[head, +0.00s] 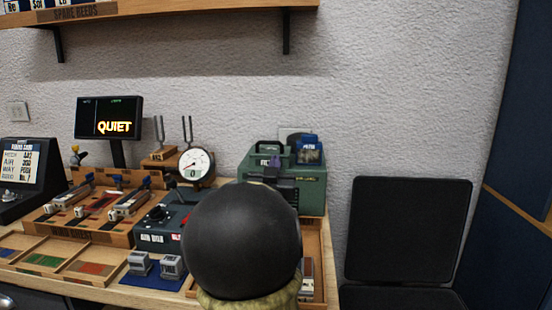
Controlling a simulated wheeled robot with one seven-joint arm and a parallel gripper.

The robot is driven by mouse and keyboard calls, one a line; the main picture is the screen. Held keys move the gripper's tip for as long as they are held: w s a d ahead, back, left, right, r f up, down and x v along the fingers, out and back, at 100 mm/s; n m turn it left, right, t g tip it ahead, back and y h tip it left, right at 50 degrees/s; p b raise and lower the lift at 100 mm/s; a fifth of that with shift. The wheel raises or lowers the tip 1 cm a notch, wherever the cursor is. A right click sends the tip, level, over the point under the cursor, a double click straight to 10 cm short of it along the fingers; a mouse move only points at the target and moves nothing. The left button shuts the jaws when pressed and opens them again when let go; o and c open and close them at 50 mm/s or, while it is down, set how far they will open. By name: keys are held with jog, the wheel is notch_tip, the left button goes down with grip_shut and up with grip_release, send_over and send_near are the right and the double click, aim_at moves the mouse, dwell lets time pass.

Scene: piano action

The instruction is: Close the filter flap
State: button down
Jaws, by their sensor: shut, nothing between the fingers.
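A green machine (312,192) with a dark carrying handle stands on the bench against the wall, right of the dial gauge. A blue lidded part (309,151) with a pale label sits on its top right. A thin dark-edged outline rises behind this part; I cannot tell if it is the filter flap or a wall fitting. My gripper (273,163) shows as a dark grey shape at the front and top of the machine, shut and empty. My rounded black arm link hides its rear and the machine's lower left. I cannot tell whether it touches the machine.
A round dial gauge (195,164) and tuning forks stand left of the machine. A dark control box (163,238), wooden racks and a screen (109,118) reading QUIET are farther left. A black chair (408,230) stands at the right. A shelf (170,14) overhangs above.

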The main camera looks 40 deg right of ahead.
jog(key=v, duration=0.4)
jog(key=shift+w+a+f, duration=0.1)
jog(key=shift+a+f, duration=0.05)
jog(key=shift+a, duration=0.1)
jog(key=shift+s, duration=0.2)
